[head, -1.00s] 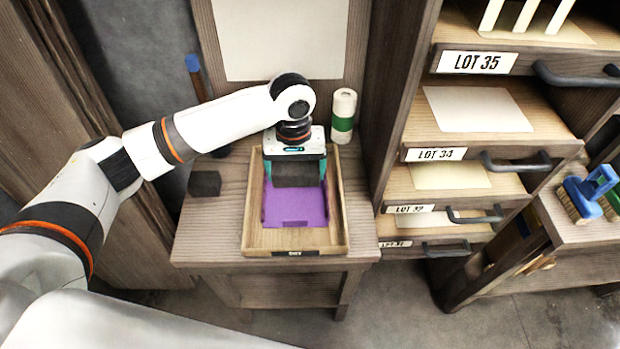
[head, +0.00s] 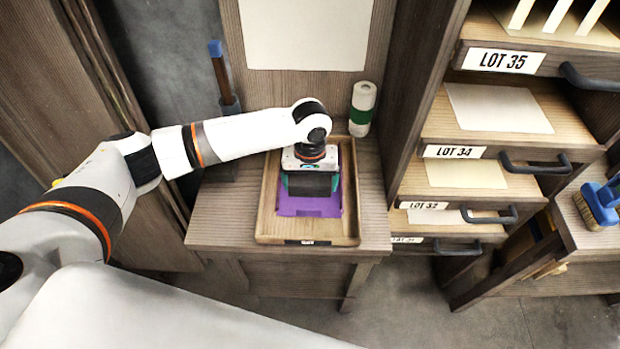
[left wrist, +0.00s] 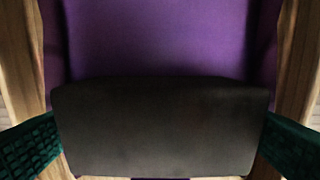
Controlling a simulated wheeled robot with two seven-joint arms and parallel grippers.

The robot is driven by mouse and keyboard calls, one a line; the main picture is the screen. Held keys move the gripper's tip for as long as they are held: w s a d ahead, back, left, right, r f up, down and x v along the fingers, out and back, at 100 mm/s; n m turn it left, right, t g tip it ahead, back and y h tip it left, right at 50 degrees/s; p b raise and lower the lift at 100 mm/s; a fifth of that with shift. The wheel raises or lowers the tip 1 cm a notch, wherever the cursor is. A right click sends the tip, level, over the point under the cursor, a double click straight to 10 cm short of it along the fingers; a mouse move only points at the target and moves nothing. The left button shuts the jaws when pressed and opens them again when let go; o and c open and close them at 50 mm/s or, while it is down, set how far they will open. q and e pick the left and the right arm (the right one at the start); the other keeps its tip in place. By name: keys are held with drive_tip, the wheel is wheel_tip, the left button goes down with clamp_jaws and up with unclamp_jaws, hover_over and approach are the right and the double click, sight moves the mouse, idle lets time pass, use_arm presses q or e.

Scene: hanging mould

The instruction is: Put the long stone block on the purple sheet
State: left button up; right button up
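The long stone block (head: 309,185) is dark grey and lies crosswise between the green fingertips of my left gripper (head: 310,182). The left wrist view shows the block (left wrist: 160,128) with a fingertip against each end, so the gripper is shut on it. The purple sheet (head: 309,207) lies in a shallow wooden tray (head: 268,217), under and around the block. The sheet also shows behind the block in the left wrist view (left wrist: 160,40). I cannot tell whether the block touches the sheet or hangs just above it. My right gripper is not in view.
The tray stands on a wooden table (head: 220,225). A white roll with a green band (head: 362,108) stands behind the tray at the right. A rack of labelled drawers (head: 455,152) rises to the right. A blue-handled brush (head: 600,205) lies at the far right.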

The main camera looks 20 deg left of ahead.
sight(310, 178)
use_arm(q)
drive_tip(key=shift+o, duration=0.3)
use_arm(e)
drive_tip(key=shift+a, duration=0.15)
use_arm(q)
drive_tip(key=shift+r, duration=0.25)
wheel_tip(310, 178, up, 11)
drive_tip(key=shift+f, duration=0.2)
drive_tip(key=shift+r, duration=0.6)
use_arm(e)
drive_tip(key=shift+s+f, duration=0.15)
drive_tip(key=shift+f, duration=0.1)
